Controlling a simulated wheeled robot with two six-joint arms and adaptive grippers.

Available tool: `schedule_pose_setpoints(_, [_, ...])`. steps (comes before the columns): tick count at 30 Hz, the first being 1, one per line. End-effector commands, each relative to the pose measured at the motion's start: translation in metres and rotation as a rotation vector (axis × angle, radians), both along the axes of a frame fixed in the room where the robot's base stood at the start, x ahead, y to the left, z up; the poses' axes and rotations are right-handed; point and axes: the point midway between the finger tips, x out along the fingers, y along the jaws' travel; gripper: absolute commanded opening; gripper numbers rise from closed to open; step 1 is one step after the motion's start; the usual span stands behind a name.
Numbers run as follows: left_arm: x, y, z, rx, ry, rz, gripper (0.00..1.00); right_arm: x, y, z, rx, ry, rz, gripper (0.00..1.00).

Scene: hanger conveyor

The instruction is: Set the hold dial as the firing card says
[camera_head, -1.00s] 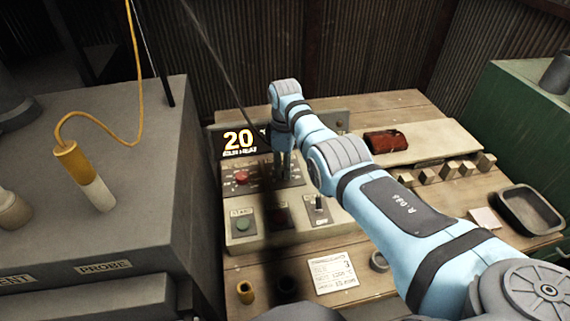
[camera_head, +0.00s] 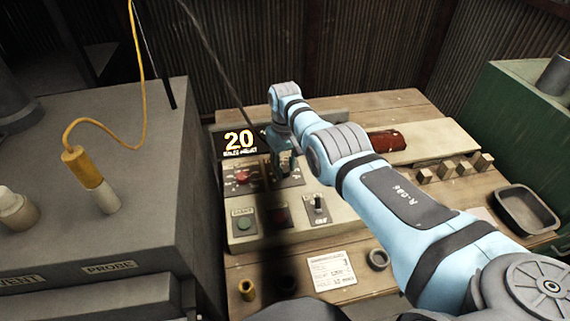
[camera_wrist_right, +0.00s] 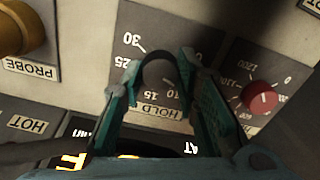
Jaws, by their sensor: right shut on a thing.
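The hold dial is a dark round knob (camera_wrist_right: 160,73) on a grey plate, with a HOLD label and the numbers 30, 25, 15 and 10 around it in the right wrist view. My right gripper (camera_wrist_right: 158,80) is shut on this knob, one teal finger on each side. In the head view my right gripper (camera_head: 284,165) reaches down to the panel's upper right plate and hides the knob. The dial's pointer cannot be made out. The firing card (camera_head: 332,270) lies flat in front of the panel; its small print is hard to read. My left gripper does not show.
A lit display (camera_head: 240,142) reads 20. A red knob (camera_head: 243,177) sits left of the hold dial; a green button (camera_head: 244,222) and a toggle switch (camera_head: 317,206) are nearer. A grey box (camera_head: 120,220) stands left, and a dark tray (camera_head: 526,210) lies right.

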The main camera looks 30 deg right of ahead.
Motion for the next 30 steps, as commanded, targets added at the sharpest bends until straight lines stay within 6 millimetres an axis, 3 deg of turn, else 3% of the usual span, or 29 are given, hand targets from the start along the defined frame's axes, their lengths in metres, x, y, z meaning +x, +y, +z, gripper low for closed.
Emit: schedule_pose_setpoints(30, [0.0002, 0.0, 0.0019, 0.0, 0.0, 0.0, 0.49, 0.0, 0.0001, -0.0003, 0.001, 0.0, -0.944, 0.01])
